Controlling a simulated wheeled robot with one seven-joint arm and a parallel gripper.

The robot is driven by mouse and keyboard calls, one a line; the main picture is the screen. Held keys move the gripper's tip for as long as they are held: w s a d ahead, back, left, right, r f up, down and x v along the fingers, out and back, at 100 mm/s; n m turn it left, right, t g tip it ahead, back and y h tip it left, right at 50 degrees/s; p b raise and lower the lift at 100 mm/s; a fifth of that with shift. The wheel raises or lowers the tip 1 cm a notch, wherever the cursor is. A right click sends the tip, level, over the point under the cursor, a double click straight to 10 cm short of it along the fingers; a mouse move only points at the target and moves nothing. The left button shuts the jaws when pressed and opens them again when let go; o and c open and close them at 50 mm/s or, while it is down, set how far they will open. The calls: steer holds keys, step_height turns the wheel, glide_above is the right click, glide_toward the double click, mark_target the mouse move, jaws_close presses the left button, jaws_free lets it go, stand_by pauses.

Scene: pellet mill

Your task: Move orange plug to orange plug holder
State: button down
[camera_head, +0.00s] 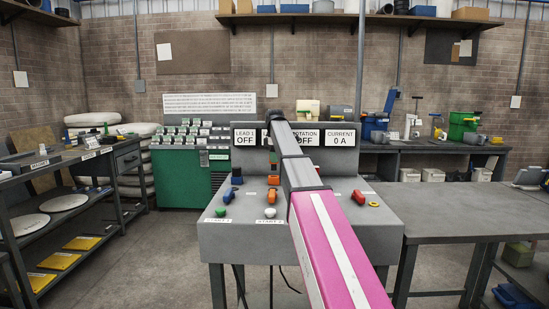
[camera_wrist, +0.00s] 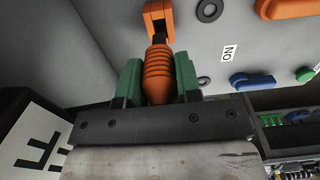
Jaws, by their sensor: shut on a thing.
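In the head view, the plug (camera_head: 273,180) shows as a small orange piece just left of my arm, above the grey control desk. A dark round ring (camera_wrist: 209,9) lies on the grey panel to the right of the plug's end. I cannot tell whether the plug touches the panel, nor which part is the orange plug holder.
Upright displays (camera_head: 340,136) stand behind. A bare grey table (camera_head: 470,212) is at right.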

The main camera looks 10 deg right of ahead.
mark_target(274, 169)
steer(key=shift+f, duration=0.1)
stand_by(0.3)
steer(key=shift+f, duration=0.35)
steer(key=shift+f, duration=0.2)
stand_by(0.3)
steer(key=shift+f, duration=0.5)
steer(key=shift+f, duration=0.2)
steer(key=shift+f, duration=1.6)
steer(key=shift+f, duration=0.1)
